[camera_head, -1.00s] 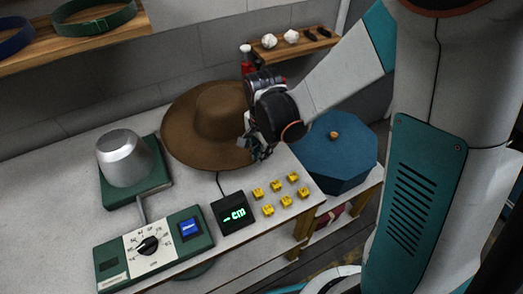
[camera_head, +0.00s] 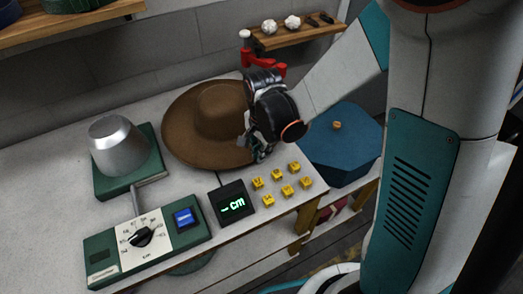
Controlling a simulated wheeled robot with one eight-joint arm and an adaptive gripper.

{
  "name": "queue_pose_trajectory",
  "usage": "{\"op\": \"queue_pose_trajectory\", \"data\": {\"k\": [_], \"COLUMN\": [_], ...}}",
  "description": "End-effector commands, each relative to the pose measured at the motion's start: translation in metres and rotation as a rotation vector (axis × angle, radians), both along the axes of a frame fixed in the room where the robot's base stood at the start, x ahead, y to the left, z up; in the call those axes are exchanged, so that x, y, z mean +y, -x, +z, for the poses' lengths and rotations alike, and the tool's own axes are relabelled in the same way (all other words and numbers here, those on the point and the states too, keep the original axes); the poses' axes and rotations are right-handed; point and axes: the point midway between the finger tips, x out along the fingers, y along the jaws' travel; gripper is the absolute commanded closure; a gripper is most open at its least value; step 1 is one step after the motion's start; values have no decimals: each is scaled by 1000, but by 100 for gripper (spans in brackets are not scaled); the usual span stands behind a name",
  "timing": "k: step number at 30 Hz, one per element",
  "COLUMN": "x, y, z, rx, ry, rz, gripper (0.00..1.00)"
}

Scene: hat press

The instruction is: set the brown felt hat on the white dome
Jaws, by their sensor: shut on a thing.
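The brown felt hat (camera_head: 218,108) has a wide brim and a round crown. It is at the back of the grey table, right of the dome. My gripper (camera_head: 250,146) is at the hat's right side, shut on its brim. My wrist hides the brim's right edge, and I cannot tell whether the hat touches the table. The dome (camera_head: 119,146) looks silvery white and stands upright on a green base (camera_head: 154,169) at the left. It is bare.
A green control box (camera_head: 100,258) with a dial, a small display (camera_head: 232,203) and several yellow blocks (camera_head: 279,168) lie along the front of the table (camera_head: 52,190). A blue lidded box (camera_head: 345,150) stands at the right. A wooden shelf (camera_head: 300,37) is behind.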

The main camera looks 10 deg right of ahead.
Motion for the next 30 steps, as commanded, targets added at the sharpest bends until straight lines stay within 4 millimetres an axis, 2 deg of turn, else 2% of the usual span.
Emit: {"op": "queue_pose_trajectory", "data": {"k": [30], "x": [0], "y": [0], "z": [-14], "rx": [0], "ry": [0], "rz": [0], "gripper": [100]}}
